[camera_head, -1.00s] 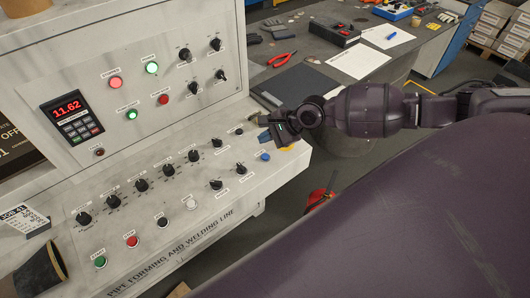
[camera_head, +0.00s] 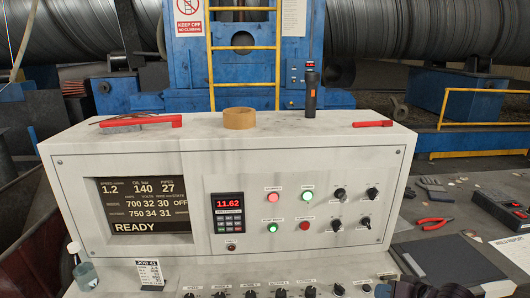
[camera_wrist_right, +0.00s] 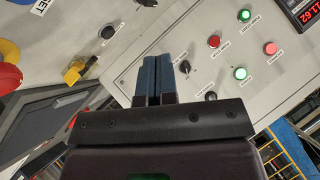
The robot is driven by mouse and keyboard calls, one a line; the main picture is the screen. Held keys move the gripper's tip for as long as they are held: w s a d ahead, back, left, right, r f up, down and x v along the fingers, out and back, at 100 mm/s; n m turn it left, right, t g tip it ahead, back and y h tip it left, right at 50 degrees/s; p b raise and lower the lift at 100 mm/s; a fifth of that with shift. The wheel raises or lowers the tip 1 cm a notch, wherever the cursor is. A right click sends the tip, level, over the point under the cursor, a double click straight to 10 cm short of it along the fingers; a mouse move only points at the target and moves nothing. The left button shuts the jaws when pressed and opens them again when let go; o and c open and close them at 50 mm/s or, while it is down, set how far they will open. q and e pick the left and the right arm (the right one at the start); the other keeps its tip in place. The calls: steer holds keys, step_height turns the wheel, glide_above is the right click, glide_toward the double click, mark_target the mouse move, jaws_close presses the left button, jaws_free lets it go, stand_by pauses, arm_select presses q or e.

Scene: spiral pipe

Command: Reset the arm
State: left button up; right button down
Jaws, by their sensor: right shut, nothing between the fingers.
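My right gripper (camera_wrist_right: 158,68) shows clearly in the right wrist view. Its two dark blue-grey fingers are together, with nothing between them. They point over the grey control panel (camera_wrist_right: 128,70), near its black knobs. I cannot tell the exact gap to the panel. In the head view, only a dark part of my right gripper (camera_head: 405,289) shows at the bottom edge, in front of the console (camera_head: 140,150) at its lower right corner. The rest of that arm is out of view. My left gripper is in neither view.
The console carries a READY screen (camera_head: 145,207), a red 11.62 display (camera_head: 229,204), lit buttons and knobs. A tape roll (camera_head: 239,118) and a handheld radio (camera_head: 311,92) stand on top. Red pliers (camera_head: 434,223) lie on the table at right. A bottle (camera_head: 84,270) stands at lower left.

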steer(key=s+a+f+n+t, duration=0.1)
steer(key=n, duration=0.1)
steer(key=s+a+f+n+t, duration=0.1)
steer(key=s+a+n, duration=0.1)
steer(key=n, duration=0.1)
steer(key=s+a+f+n+t+b, duration=0.1)
steer(key=a+n, duration=0.1)
steer(key=shift+s+f+n+t+h, duration=0.15)
steer(key=shift+s+n+t+h, duration=0.15)
steer(key=shift+s+n+h, duration=0.1)
steer(key=s+d+f+m+h+b, duration=0.1)
steer(key=s+d+f+m+h, duration=0.1)
steer(key=s+f, duration=0.4)
steer(key=s+d+f+m+g+h, duration=0.1)
steer(key=s+f+m+h, duration=0.2)
steer(key=s+f, duration=0.3)
steer(key=s, duration=0.5)
steer(key=shift+s+d+f+h+b, duration=0.2)
steer(key=shift+s+d+h+b, duration=0.1)
steer(key=shift+s+d+b, duration=0.1)
steer(key=shift+a, duration=0.1)
